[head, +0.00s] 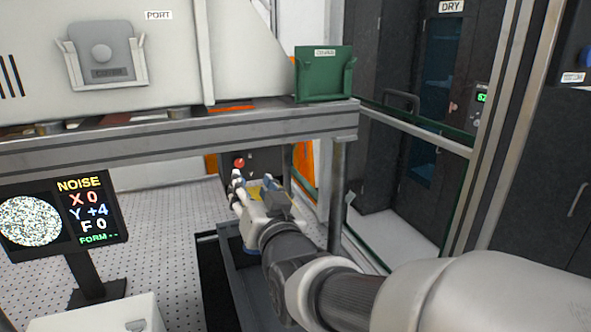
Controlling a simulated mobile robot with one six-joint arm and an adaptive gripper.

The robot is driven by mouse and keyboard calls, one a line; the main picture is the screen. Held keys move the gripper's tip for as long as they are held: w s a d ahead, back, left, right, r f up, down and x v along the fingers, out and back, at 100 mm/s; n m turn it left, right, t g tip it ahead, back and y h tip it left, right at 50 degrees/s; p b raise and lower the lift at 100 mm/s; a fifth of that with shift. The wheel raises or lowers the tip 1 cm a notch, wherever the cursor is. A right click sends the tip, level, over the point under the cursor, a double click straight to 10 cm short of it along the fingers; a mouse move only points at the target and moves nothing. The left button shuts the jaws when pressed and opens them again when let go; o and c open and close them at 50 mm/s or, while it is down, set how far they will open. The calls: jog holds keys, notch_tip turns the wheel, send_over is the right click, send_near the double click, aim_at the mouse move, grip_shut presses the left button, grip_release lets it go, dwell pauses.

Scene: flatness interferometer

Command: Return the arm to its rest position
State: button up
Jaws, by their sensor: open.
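My arm reaches in from the lower right of the head view. My gripper (238,187) is at its far end, below the grey beam and above a dark open-topped bin. Its fingers stand apart and I see nothing between them. The fingertips are small in the view, and a dark box with a red button shows just behind them.
A grey beam (180,137) crosses above my gripper, with a post (338,190) to its right. A green holder (325,76) sits on the beam's right end. A monitor (62,217) reading NOISE stands at left. A glass-panelled frame (420,140) and dark cabinets are at right.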

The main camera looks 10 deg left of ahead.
dwell(0.5)
jog(key=s+d+f+m+g+h, duration=0.1)
jog(key=s+d+f+g+h, duration=0.2)
jog(key=d, duration=0.7)
jog(key=s+d+f+g+h, duration=0.2)
jog(key=s+d+f+h, duration=0.25)
jog(key=d, duration=0.55)
jog(key=s+d+f+g+h, duration=0.1)
jog(key=s+d+f, duration=0.3)
jog(key=s, duration=0.5)
jog(key=s+d+f+m+g+h, duration=0.1)
jog(key=s+d+f+g, duration=0.3)
jog(key=s+d, duration=0.3)
jog(key=s, duration=0.3)
jog(key=shift+s+d+m+g, duration=0.15)
jog(key=shift+s+m+g, duration=0.05)
jog(key=shift+m+g, duration=0.1)
